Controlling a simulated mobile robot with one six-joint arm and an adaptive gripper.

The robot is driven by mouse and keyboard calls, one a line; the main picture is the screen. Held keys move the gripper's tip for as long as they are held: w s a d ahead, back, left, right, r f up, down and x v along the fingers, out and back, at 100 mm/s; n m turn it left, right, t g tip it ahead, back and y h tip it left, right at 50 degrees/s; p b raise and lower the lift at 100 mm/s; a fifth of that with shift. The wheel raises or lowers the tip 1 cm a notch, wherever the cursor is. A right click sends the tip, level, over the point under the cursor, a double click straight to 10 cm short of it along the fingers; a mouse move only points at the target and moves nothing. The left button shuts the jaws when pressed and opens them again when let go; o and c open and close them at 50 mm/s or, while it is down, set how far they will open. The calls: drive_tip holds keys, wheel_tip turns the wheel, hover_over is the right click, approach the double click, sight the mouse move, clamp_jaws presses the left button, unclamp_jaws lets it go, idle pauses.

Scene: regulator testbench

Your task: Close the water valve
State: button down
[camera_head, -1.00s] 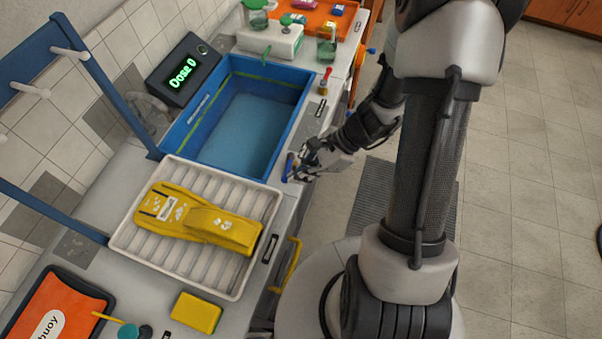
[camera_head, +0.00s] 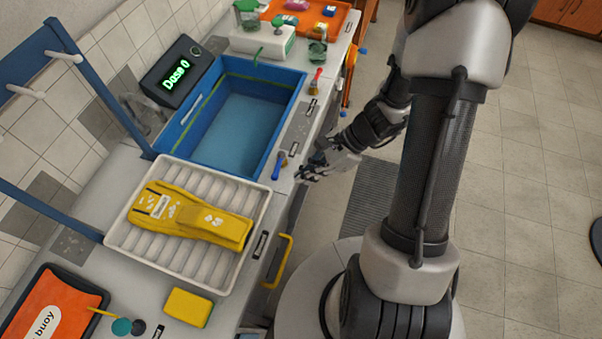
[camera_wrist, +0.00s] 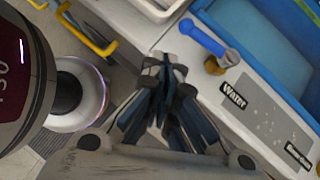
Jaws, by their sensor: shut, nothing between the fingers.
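The water valve is a blue lever (camera_head: 281,160) on the counter strip in front of the blue basin. In the wrist view its blue handle (camera_wrist: 204,38) ends in a grey hub beside a brass fitting (camera_wrist: 213,66). The handle lies roughly along the counter edge. A grey plate marked "Water" (camera_wrist: 262,112) is beside it. My gripper (camera_head: 304,173) is just off the counter's front edge, to the right of the lever and apart from it. In the wrist view my gripper (camera_wrist: 166,78) has its fingers together and empty.
The blue basin (camera_head: 293,83) holds water, with a display reading "Dose 0" (camera_head: 178,72) behind it. A white ribbed tray (camera_head: 258,193) bears a yellow device (camera_head: 190,213). A yellow handle (camera_head: 279,262) sticks out from the counter front.

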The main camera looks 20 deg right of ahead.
drive_tip(key=s+a+p+v, duration=0.1)
drive_tip(key=s+p+v, duration=0.1)
drive_tip(key=v, duration=0.7)
drive_tip(key=shift+r+p, duration=0.25)
drive_tip(key=shift+p, duration=0.15)
drive_tip(key=shift+d, duration=0.1)
drive_tip(key=s+a+r+n+t+h, duration=0.1)
drive_tip(key=s+a+r+n+h, duration=0.1)
drive_tip(key=r+n, duration=0.4)
drive_tip(key=s+a+r+n+t+h, duration=0.1)
drive_tip(key=s+a+r+n+h, duration=0.2)
drive_tip(key=r+n, duration=0.4)
drive_tip(key=s+a+r+n+t+h, duration=0.1)
drive_tip(key=s+a+r+n+h, duration=0.1)
drive_tip(key=s+r+n, duration=0.2)
wheel_tip(320, 180, up, 5)
drive_tip(key=n, duration=0.3)
drive_tip(key=shift+a+h, duration=0.35)
drive_tip(key=shift+h, duration=0.05)
drive_tip(key=shift+f, duration=0.1)
